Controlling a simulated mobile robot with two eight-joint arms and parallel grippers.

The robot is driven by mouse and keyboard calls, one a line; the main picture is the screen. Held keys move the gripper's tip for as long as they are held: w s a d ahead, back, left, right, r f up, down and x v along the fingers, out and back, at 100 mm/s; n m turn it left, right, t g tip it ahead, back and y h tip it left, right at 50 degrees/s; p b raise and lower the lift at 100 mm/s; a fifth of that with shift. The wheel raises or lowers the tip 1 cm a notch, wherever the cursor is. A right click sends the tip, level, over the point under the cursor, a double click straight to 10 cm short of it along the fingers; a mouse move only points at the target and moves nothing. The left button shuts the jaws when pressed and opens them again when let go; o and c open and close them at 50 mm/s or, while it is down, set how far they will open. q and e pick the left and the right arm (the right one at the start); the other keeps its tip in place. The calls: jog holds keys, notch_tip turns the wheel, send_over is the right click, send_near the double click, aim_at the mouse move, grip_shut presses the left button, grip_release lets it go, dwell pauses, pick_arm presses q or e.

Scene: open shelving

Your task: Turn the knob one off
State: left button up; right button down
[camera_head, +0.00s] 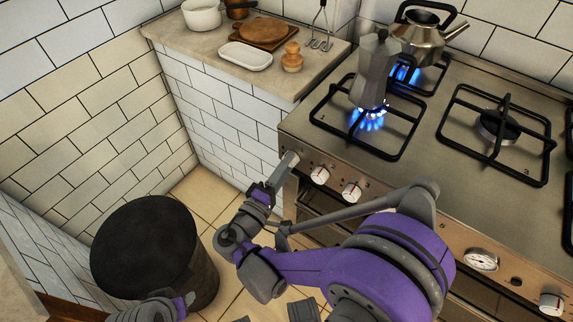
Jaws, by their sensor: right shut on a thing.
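My right gripper (282,170) is at the front left corner of the stove (430,175), shut at the place of the leftmost knob on the front panel. The fingers cover that knob, so its pointer is hidden. Two white-faced knobs show to its right, a nearer one (320,175) and a further one (351,192). Blue flames (367,121) burn on the front left burner under a moka pot. Blue flames (404,74) also burn on the back left burner under a kettle.
The moka pot (374,75) and steel kettle (420,42) stand on the lit burners. A counter (200,50) with a white pot, boards and a dish adjoins the stove. A dark round bin (145,240) stands on the floor at left.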

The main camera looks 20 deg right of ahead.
pick_arm(q)
jog(key=shift+r, duration=0.3)
pick_arm(e)
jog(key=m+h, duration=0.1)
jog(key=m, duration=0.5)
jog(key=shift+w+f, duration=0.1)
jog(key=shift+m, duration=0.4)
jog(key=shift+c, duration=1.8)
grip_release()
pick_arm(q)
jog(key=shift+s, duration=0.1)
pick_arm(e)
jog(key=shift+a, duration=0.1)
